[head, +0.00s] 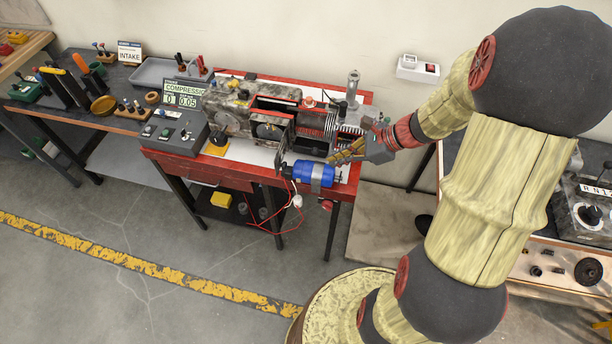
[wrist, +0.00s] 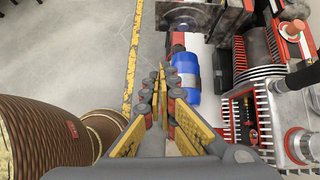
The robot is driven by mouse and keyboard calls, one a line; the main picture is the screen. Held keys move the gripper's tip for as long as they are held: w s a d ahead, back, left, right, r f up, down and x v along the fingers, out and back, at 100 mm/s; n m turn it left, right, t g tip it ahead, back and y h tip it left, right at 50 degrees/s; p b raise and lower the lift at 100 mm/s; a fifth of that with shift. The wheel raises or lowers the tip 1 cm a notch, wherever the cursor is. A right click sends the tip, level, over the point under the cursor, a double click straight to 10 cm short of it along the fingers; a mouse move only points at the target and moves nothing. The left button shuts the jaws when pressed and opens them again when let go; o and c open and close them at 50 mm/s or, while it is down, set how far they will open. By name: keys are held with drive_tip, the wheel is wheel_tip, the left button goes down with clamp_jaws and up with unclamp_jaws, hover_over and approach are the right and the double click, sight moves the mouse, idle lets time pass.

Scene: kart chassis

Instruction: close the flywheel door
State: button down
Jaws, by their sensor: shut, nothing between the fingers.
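The flywheel door appears to be the dark upright panel (head: 283,152) on the front of the engine housing (head: 240,108). It stands out from the housing toward the table's front edge, so it looks open. In the wrist view a dark, worn plate (wrist: 226,18) at the top edge seems to be the same panel, partly cut off. My gripper (head: 338,157) is at the right part of the red table, just right of the blue cylinder (head: 303,172). In the wrist view its fingers (wrist: 161,78) are closed together and empty, left of the blue cylinder and apart from the panel.
The finned cylinder block (head: 346,120) stands close behind my gripper. Red and white leads (head: 294,200) hang at the table's front edge. A grey console with a green display (head: 184,94) sits on the left.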

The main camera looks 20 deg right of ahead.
drive_tip(key=w+a+f+m+b, duration=0.1)
drive_tip(key=w+a+f+b, duration=0.2)
drive_tip(key=w+a+f, duration=0.3)
drive_tip(key=a+f, duration=0.1)
drive_tip(key=a, duration=0.2)
drive_tip(key=shift+w+a, duration=0.15)
drive_tip(key=shift+w, duration=0.25)
idle(0.4)
